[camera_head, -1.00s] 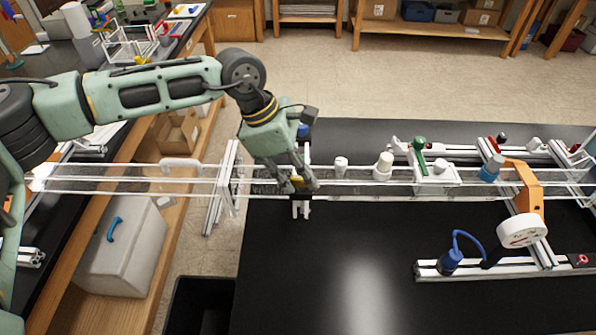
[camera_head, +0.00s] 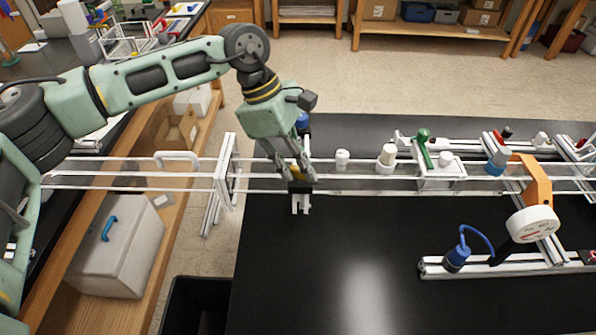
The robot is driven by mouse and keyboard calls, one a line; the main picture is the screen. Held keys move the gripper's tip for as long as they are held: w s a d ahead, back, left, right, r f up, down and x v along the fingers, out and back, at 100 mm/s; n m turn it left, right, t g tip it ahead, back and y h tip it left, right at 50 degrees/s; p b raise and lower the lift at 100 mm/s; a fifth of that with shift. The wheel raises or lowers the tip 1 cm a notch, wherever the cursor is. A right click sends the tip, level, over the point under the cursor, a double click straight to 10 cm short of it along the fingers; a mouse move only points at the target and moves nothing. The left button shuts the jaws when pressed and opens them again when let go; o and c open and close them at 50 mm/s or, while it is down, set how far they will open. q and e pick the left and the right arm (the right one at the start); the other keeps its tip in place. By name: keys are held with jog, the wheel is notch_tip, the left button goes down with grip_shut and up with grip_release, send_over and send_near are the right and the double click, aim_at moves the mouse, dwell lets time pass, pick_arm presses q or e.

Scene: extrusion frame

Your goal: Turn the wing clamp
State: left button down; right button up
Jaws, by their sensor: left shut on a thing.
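A small yellow piece, which looks like the wing clamp (camera_head: 295,172), sits on the clear track where it crosses the near-left part of the black table. A black and white support (camera_head: 301,203) shows just below it. My left gripper (camera_head: 304,178) comes down from above and is shut on the yellow piece, its fingers covering part of it. The clamp's exact turn angle is too small to tell. My right gripper is not in view.
White knobs, a green-handled part (camera_head: 423,148), an orange bracket (camera_head: 532,180) and a white gauge (camera_head: 533,224) stand to the right.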

pick_arm(q)
jog(key=shift+w+d+f+m+g+b, duration=0.1)
jog(key=shift+f+m+g+b, duration=0.15)
jog(key=shift+m+b, duration=0.65)
jog(key=m+g+b, duration=0.1)
jog(key=m, duration=0.1)
jog(key=shift+r+m+y, duration=0.15)
jog(key=shift+m+y, duration=0.25)
jog(key=shift+w+r+m+g+y+b, duration=0.1)
jog(key=shift+m+g+y+b, duration=0.25)
jog(key=shift+m, duration=0.65)
jog(key=shift+r+m+g+y+b, duration=0.1)
jog(key=shift+m+y+b, duration=0.3)
jog(key=shift+m, duration=0.6)
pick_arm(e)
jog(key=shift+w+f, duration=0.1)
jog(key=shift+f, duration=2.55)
pick_arm(q)
jog(key=c, duration=1.8)
grip_release()
jog(key=shift+o, duration=0.2)
jog(key=v, duration=1.2)
